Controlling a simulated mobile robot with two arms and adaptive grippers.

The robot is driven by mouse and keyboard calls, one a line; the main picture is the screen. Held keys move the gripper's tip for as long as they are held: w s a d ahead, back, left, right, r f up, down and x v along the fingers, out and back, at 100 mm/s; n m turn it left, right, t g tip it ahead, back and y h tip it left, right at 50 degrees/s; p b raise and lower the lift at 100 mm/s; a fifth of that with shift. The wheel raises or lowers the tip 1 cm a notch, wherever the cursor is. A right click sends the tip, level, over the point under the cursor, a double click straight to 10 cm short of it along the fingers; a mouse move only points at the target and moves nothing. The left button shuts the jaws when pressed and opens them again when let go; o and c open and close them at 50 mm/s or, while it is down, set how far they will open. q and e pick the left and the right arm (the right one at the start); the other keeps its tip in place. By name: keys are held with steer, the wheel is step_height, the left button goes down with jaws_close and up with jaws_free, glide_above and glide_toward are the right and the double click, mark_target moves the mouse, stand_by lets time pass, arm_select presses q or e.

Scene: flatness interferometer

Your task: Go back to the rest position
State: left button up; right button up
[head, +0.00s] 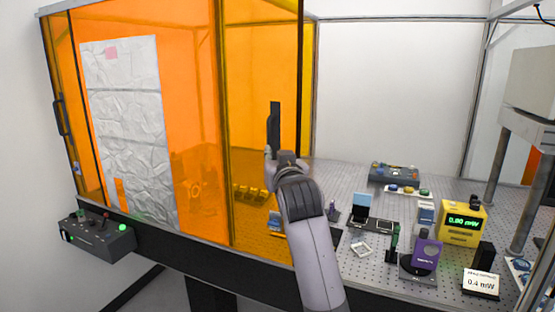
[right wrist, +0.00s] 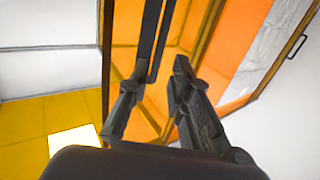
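My right gripper (head: 272,155) is in front of the orange enclosure, at the lower end of a black upright handle (head: 274,125) on the enclosure's door panel. In the right wrist view the two fingers of the right gripper (right wrist: 161,68) stand apart with a gap between them. The dark handle bar (right wrist: 153,40) shows beyond the fingertips, near the left finger. I cannot tell whether a finger touches it. My right arm reaches up from the bottom of the head view. My left gripper is in neither view.
The orange enclosure (head: 190,60) fills the left, with crumpled foil (head: 125,130) on one side. A control box (head: 97,238) is at lower left. Right of my arm, the perforated table (head: 340,180) holds a yellow power meter (head: 463,223), a purple device (head: 427,250) and small optics.

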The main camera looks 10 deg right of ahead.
steer(key=shift+s, duration=0.6)
